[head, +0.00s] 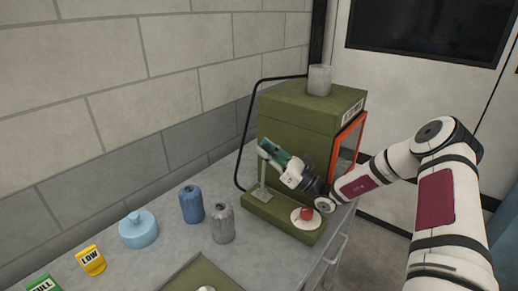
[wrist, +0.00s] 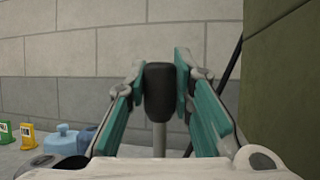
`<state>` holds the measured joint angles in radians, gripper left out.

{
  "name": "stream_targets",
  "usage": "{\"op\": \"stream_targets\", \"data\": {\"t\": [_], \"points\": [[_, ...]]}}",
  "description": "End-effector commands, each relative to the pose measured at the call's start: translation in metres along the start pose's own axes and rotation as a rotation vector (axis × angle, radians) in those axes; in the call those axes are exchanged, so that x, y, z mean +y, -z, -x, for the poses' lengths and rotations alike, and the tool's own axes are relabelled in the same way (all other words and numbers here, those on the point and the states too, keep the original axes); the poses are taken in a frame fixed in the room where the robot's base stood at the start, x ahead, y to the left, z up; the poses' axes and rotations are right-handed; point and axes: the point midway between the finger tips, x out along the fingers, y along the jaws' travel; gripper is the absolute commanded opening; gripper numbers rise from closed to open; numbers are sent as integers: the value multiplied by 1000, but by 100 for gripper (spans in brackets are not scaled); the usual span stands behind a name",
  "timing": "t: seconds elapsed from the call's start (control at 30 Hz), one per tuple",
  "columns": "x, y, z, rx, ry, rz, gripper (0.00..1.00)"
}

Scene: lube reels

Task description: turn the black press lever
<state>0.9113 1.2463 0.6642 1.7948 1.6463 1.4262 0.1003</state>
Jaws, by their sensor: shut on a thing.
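The black press lever's dark grip (wrist: 159,92) stands upright between my fingers in the wrist view, with its pale grey rod showing below it. In the head view a grey upright post (head: 263,178) rises from the green base beside the green press housing (head: 290,112), and the black grip cannot be made out there. My gripper (head: 268,150) reaches from the right across the front of the housing to the top of this post. Its teal fingers (wrist: 160,85) are shut on the grip, one on each side.
A white disc with a red knob (head: 306,214) sits on the press base below my wrist. Blue (head: 192,204) and grey (head: 222,224) canisters, a light blue jug (head: 138,230) and a yellow LOW marker (head: 91,260) stand left. A black hose (head: 246,133) loops behind the press.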

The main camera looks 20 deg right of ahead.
Motion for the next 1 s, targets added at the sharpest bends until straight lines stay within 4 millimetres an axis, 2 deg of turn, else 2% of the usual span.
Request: {"op": "stream_targets", "data": {"t": [0.2, 0.57, 0.6, 0.7, 1.0], "points": [[1, -2, 7, -41, -3, 9, 0], [2, -3, 8, -45, -4, 9, 0], [2, -3, 8, -45, -4, 9, 24], [2, -3, 8, -45, -4, 9, 43], [2, -3, 9, -45, -4, 8, 43]]}}
